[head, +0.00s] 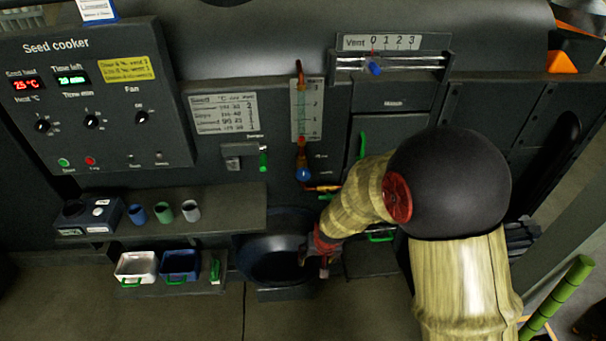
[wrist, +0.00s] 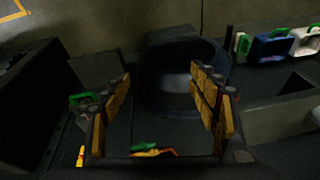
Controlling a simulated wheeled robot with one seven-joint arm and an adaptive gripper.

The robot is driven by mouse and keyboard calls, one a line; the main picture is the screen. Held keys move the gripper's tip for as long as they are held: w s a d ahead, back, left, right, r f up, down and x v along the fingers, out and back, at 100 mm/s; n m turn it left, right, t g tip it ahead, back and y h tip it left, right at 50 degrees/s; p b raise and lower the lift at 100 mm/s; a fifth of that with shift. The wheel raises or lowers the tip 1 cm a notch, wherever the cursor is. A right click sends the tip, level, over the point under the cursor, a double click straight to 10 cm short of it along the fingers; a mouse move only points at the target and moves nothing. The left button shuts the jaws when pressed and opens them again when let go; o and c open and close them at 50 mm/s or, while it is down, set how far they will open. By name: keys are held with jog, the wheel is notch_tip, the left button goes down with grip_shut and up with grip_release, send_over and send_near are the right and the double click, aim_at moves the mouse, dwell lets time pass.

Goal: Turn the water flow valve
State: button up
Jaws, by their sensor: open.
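A flow gauge (head: 305,110) with a numbered scale and orange pipe ends stands upright on the dark machine front in the head view. A blue knob (head: 303,174) sits at its lower end and looks like the water flow valve, though no readable label confirms it. My gripper (head: 322,262) is below and slightly right of this knob, apart from it, over the right side of a dark round basin. In the wrist view my gripper (wrist: 162,75) is open, its yellow-padded fingers wide apart with nothing between them. The knob cannot be made out in the wrist view.
The dark basin (head: 245,262) is under my gripper. A shelf (head: 235,205) with small cups is to the left; white and blue bins (head: 180,262) stand below it. A short orange pipe (head: 324,188) juts out near the knob. A green handle (head: 363,145) is to the right.

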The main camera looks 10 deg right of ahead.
jog(key=w+a+f+m+t, duration=0.2)
jog(key=w+f+m+t, duration=0.15)
jog(key=w+f, duration=0.65)
jog(key=m+t, duration=0.6)
jog(key=t, duration=0.5)
send_near(303, 177)
jog(key=w, duration=0.4)
jog(key=shift+h, duration=0.4)
jog(key=shift+w+a+f+b, duration=0.1)
jog(key=shift+w+b, duration=0.2)
jog(key=shift+w, duration=1.55)
jog(key=shift+w+a+b, duration=0.1)
jog(key=shift+w+b, duration=0.15)
jog(key=shift+w, duration=1.65)
jog(key=shift+c, duration=0.3)
jog(key=c, duration=1.1)
jog(key=shift+c, duration=0.2)
